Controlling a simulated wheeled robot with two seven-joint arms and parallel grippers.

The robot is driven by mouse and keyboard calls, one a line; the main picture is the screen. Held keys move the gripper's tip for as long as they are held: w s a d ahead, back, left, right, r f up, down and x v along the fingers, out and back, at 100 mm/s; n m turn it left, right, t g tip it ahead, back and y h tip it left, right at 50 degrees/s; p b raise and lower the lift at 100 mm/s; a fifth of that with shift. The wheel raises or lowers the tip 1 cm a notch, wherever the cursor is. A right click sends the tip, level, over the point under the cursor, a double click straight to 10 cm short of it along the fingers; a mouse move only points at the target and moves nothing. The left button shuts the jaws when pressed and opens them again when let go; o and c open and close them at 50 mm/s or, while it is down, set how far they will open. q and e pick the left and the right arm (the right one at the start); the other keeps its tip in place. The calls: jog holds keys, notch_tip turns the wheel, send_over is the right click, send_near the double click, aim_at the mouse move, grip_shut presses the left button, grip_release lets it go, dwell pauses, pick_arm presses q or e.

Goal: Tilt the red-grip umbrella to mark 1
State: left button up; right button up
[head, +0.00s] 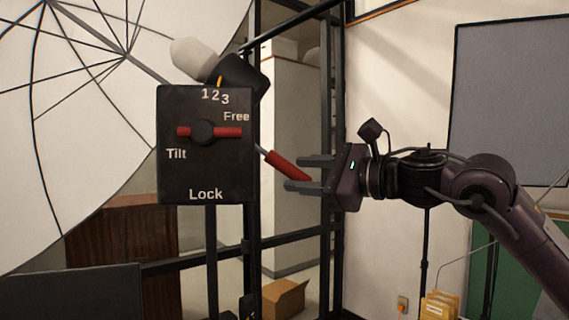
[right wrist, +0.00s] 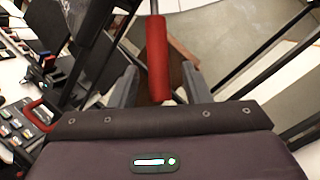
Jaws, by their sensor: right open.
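The white umbrella (head: 70,100) fills the left of the head view, its ribs showing. A rod with a red grip (head: 283,165) slants down to the right from behind a black panel (head: 180,180). The panel reads "1 2 3", "Free", "Tilt" and "Lock", and has a red-barred knob (head: 203,132) with its bar level. A small orange pointer (head: 219,81) shows just above the marks, near 2. My right gripper (head: 294,173) is open around the red grip. In the right wrist view the red grip (right wrist: 157,60) lies between the fingers; contact cannot be told. My left gripper is not in view.
A black frame (head: 327,120) stands behind the gripper. A cardboard box (head: 284,298) lies on the floor below. A grey board (head: 510,100) hangs on the right wall. A desk with dark equipment (right wrist: 25,120) shows at the left of the right wrist view.

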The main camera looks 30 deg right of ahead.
aim_at(285, 173)
jog(key=p+x, duration=0.2)
jog(key=x, duration=0.2)
jog(key=shift+a, duration=0.1)
grip_shut()
